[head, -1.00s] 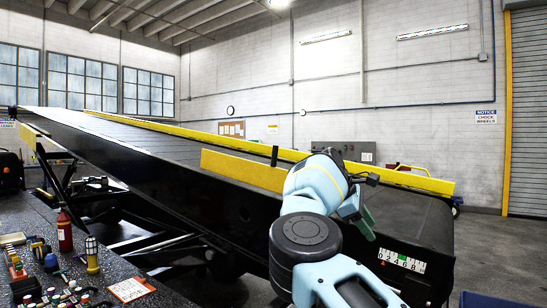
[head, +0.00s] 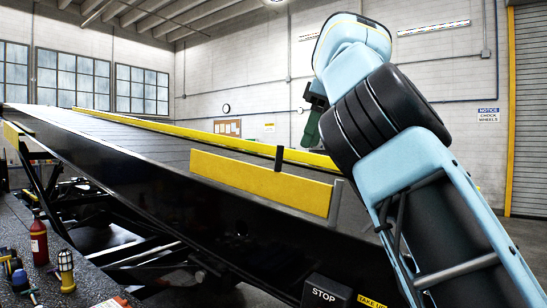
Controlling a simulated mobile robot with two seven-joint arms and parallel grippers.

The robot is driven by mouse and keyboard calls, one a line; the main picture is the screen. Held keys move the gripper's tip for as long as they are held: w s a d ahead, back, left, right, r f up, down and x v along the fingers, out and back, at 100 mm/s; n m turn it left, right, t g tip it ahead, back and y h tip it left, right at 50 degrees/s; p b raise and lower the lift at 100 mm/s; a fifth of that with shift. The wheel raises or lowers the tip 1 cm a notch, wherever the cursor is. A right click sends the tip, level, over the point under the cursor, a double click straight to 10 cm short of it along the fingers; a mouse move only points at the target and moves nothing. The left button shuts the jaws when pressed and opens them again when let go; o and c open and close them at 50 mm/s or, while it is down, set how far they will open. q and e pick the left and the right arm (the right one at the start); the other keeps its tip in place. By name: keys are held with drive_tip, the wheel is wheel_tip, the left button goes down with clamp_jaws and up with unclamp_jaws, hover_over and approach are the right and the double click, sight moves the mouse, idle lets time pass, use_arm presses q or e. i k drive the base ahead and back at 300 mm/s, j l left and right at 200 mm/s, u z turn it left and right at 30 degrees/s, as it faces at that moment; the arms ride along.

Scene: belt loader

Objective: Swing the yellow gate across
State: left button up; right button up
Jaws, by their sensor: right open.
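The yellow gate (head: 255,182) is a long flat bar along the near side of the belt loader's sloping belt. A short black upright (head: 278,158) stands behind its top edge, and a grey post (head: 336,200) is at its right end. My right gripper (head: 311,127) is raised above and to the right of the gate, apart from it in the picture. Its dark green fingers point down and are partly hidden by my blue arm; it is open and holds nothing that I can see. My left gripper is not in view.
A yellow rail (head: 200,134) runs along the belt's far side. A STOP box (head: 325,293) is at the front. The belt left of the gate is clear.

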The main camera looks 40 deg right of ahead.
sight(312, 197)
drive_tip(key=i+l, duration=0.65)
drive_tip(key=k, duration=0.1)
